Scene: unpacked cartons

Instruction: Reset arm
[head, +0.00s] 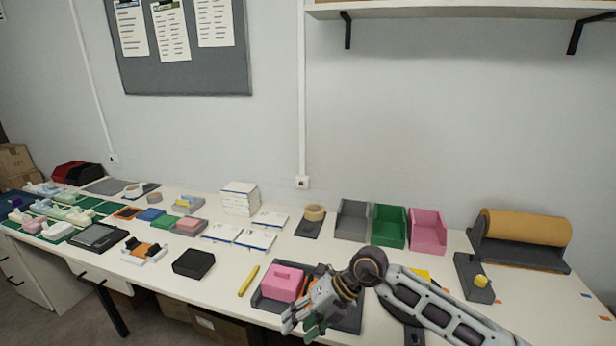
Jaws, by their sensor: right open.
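My right arm comes in from the lower right, and its gripper (308,318) hangs over the front part of the table. It is open, and I see nothing held in it. A pink block (282,283) sits on a dark grey tray (262,301) just behind and left of the gripper. I cannot tell whether the gripper touches the tray. My left gripper is not in view.
The white table (225,290) runs along the wall. A yellow marker (248,280) and a black box (194,263) lie left of the tray. Grey (352,221), green (389,227) and pink bins (427,232) stand behind. A brown roll (526,228) is at right.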

